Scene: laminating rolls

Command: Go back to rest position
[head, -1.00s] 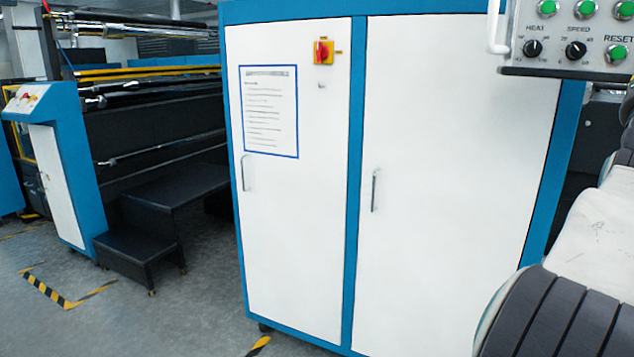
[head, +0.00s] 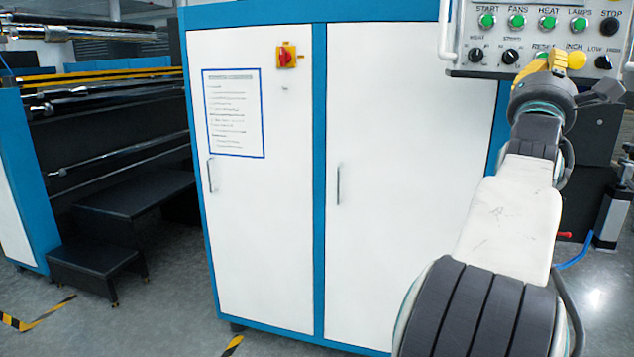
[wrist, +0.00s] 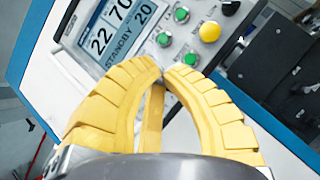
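My gripper (head: 553,62) is at the upper right in the head view, at the end of my arm, in front of the control panel (head: 520,45). In the wrist view my gripper's (wrist: 163,75) two ribbed yellow fingers meet at their tips, with nothing between them. Beyond the tips the wrist view shows the control panel (wrist: 196,42) with green buttons, a yellow button (wrist: 209,31) and a lit display (wrist: 112,32) reading 22, 70, 20 and STANDBY. I cannot tell the exact gap between the fingertips and the panel. My gripper hides part of the panel in the head view.
A white cabinet (head: 410,180) with blue frame fills the middle. A red and yellow switch (head: 286,55) and a notice (head: 234,113) are on its left door. Black steps (head: 100,255) stand at the left. Some grey floor (head: 170,320) is clear at front left.

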